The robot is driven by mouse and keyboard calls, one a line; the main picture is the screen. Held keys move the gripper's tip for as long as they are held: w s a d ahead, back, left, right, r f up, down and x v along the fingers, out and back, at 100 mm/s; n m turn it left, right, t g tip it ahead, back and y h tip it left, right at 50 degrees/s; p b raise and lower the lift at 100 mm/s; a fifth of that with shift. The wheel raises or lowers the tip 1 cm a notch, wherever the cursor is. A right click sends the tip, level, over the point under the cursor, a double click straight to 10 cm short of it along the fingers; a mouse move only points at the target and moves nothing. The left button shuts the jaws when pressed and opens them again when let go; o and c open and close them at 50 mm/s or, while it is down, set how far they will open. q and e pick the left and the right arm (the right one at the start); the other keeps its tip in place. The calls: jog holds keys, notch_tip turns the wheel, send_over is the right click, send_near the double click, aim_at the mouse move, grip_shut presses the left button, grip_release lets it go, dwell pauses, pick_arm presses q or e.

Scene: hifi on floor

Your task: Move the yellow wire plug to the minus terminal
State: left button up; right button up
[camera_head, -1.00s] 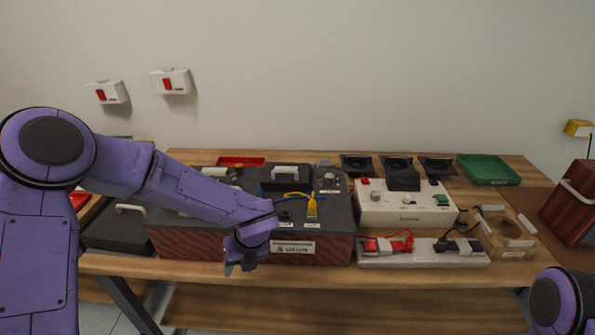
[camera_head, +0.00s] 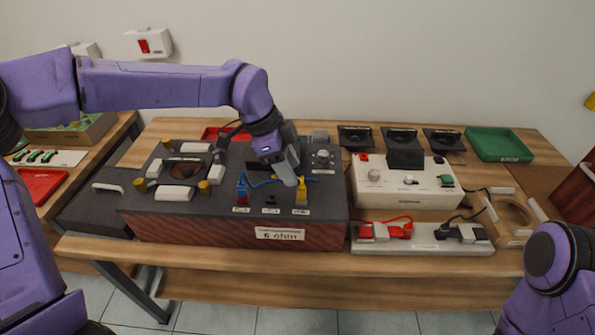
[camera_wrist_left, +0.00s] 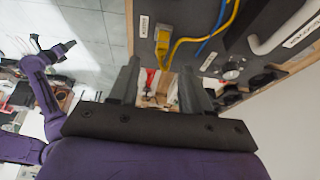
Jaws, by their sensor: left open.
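The yellow wire plug (camera_head: 301,191) stands at the right-hand labelled spot on top of a dark box (camera_head: 330,225) with wood-grain sides. It also shows in the left wrist view (camera_wrist_left: 162,47) with its yellow wire. A bare dark terminal (camera_head: 271,200) sits to its left, and a blue plug (camera_head: 241,188) stands further left. The small labels are too blurred to read, so I cannot tell which is minus. My left gripper (camera_head: 290,173) is open and empty, just above the yellow plug; in the left wrist view its fingers (camera_wrist_left: 158,80) are apart from the plug.
A white power unit (camera_head: 405,190) and a white strip (camera_head: 425,240) with red and black plugs stand to the right. Knobs and white blocks (camera_head: 173,194) crowd the box's left top. A green tray (camera_head: 497,145) lies at back right.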

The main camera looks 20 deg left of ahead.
aim_at(301, 188)
pick_arm(q)
jog(key=x, duration=0.3)
jog(key=p+x, duration=0.1)
jog(key=x, duration=0.2)
jog(key=shift+w+d+f, duration=0.1)
jog(key=shift+w+f, duration=0.15)
jog(key=shift+f, duration=0.1)
jog(key=shift+s+d+f, duration=0.1)
jog(key=shift+d+f, duration=0.05)
jog(key=shift+f, duration=0.25)
grip_shut()
jog(key=shift+r+p, duration=0.4)
jog(key=shift+r, duration=0.2)
jog(key=shift+r+p, duration=0.9)
jog(key=shift+r, duration=0.7)
